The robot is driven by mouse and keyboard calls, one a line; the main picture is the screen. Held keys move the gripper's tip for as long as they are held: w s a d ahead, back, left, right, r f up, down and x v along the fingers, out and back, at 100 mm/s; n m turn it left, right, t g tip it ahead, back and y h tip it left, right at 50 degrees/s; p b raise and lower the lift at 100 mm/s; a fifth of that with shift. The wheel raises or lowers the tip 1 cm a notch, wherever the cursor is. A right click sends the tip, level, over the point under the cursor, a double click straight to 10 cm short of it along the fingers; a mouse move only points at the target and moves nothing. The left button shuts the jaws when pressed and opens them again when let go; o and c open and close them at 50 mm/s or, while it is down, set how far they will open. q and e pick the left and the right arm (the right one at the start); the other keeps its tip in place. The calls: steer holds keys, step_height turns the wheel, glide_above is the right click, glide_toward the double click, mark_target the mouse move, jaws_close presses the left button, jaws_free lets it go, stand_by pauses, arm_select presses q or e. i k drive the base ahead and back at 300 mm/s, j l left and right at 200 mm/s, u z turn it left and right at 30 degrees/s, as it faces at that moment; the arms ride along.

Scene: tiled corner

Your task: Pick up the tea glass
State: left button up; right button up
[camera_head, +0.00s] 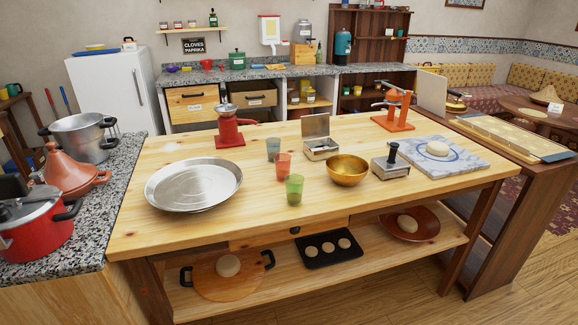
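Three small tumblers stand upright in a slanting row at the middle of the wooden table. They are a blue-grey glass (273,149) at the back, an orange-red glass (283,166) in the middle, and a green glass (294,189) nearest the front. All three are see-through and look empty. I cannot tell which one is meant as the tea glass. Neither of my grippers shows in the head view.
On the wooden table (330,215), a round metal tray (194,186) lies left of the glasses. A brass bowl (347,170), an open metal box (321,148) and a metal box with a black knob (390,169) stand right of them. The front table strip is clear.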

mark_target(283, 168)
steer(key=i+l+u, duration=0.1)
steer(key=l, duration=0.35)
steer(key=i+l+u, duration=0.1)
steer(key=i+l, duration=0.15)
steer(key=l, duration=0.25)
steer(key=i+l+u, duration=0.1)
steer(key=l, duration=0.35)
steer(key=i+l+u, duration=0.15)
steer(key=l, duration=0.35)
steer(key=i+l+u, duration=0.1)
steer(key=l, duration=0.4)
steer(key=i+l+u, duration=0.1)
steer(key=l, duration=0.45)
